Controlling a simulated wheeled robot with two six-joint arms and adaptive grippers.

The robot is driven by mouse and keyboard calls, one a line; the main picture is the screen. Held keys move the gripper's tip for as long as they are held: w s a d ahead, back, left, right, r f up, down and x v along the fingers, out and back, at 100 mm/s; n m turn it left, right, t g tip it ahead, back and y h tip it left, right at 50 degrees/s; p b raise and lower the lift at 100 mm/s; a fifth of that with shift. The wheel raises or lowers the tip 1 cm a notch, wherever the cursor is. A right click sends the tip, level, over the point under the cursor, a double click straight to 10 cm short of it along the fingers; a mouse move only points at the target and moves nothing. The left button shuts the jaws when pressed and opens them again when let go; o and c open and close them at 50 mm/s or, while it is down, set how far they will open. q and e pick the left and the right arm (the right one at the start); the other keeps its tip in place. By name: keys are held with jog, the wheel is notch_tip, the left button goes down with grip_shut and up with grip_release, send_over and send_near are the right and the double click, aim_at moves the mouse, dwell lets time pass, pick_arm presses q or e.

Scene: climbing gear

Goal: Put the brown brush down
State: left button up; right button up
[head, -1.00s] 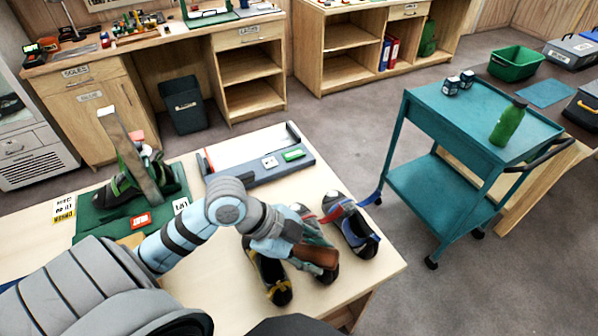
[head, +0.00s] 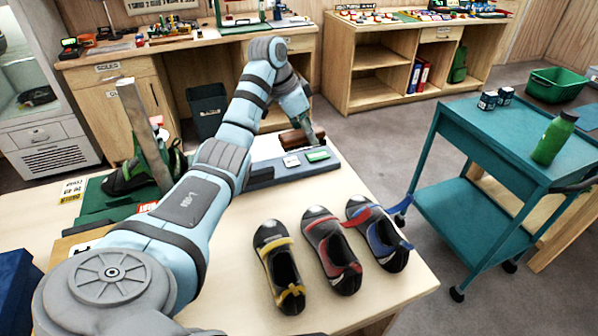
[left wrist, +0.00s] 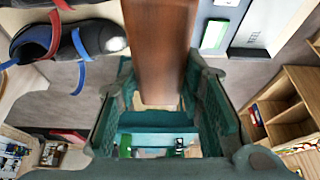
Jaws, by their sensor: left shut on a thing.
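The brown brush (head: 308,138) is in my left gripper (head: 301,124), at the far edge of the pale table. It is over or just behind the blue-grey tray (head: 262,178); I cannot tell whether it touches the tray. In the left wrist view the brush (left wrist: 160,45) runs as a smooth brown block between the two teal fingers of my left gripper (left wrist: 163,95), which are shut on it. The brush's bristles are not visible. My right gripper is not in view.
Several climbing shoes stand on the table (head: 225,280): yellow (head: 279,262), red (head: 331,250) and blue (head: 379,233). A teal cart (head: 490,135) with a green bottle (head: 555,138) stands right. The front right table corner is clear.

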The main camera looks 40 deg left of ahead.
pick_arm(q)
jog(key=shift+a+r, duration=0.15)
jog(key=shift+r, duration=0.15)
notch_tip(320, 180, down, 20)
jog(key=shift+r+b, duration=0.15)
jog(key=shift+b, duration=1.1)
jog(key=o, duration=1)
